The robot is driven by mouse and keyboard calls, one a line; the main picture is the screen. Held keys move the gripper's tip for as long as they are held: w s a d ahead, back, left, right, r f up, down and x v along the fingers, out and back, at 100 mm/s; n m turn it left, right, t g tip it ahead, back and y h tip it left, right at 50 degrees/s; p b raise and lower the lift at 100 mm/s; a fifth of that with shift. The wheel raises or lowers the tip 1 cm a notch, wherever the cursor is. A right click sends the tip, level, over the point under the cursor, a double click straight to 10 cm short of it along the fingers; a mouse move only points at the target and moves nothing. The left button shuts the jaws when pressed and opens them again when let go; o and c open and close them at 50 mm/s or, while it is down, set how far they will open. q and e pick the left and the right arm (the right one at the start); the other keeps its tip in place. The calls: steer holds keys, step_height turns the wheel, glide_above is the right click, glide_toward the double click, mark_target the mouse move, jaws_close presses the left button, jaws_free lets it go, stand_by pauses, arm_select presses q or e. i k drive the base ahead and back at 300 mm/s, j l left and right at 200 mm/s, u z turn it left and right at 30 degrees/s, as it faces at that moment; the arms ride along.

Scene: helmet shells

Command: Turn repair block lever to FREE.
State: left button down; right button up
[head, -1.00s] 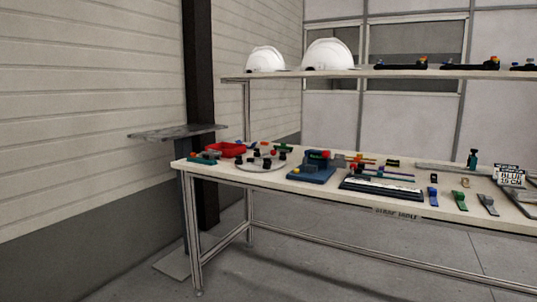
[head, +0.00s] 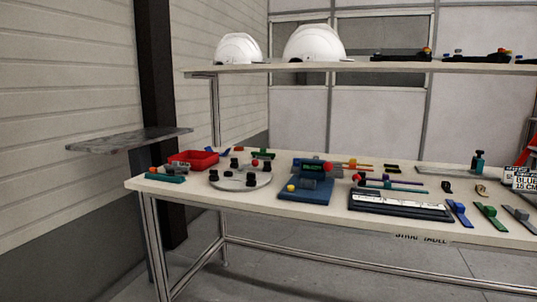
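On the strap table (head: 300,215) stands a blue device (head: 306,196) with a dark upper block, a small green-lit display, a red knob (head: 327,167) at its right and a yellow button (head: 291,188) at its front left. It may be the repair block, but no label for it is readable. I cannot make out a lever or a FREE mark at this size. Left of it is a round grey plate (head: 240,180) with several black posts and a red-topped piece. Neither of my grippers shows in the head view.
A red tray (head: 193,160) and a teal-based tool (head: 166,175) sit at the table's left end. A long black-framed strip (head: 400,204) and several straps lie to the right. White helmets (head: 314,43) stand on the upper shelf (head: 300,68). A grey side shelf (head: 130,140) juts out left.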

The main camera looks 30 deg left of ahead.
mark_target(255, 163)
steer(key=i+j+z, duration=0.15)
steer(key=j, duration=0.4)
steer(key=i+j+z, duration=0.2)
steer(key=j, duration=0.35)
steer(key=j+z, duration=0.15)
steer(key=j, duration=0.45)
steer(key=i+j+z, duration=0.2)
steer(key=j, duration=0.4)
steer(key=k+l, duration=0.05)
steer(key=k, duration=0.05)
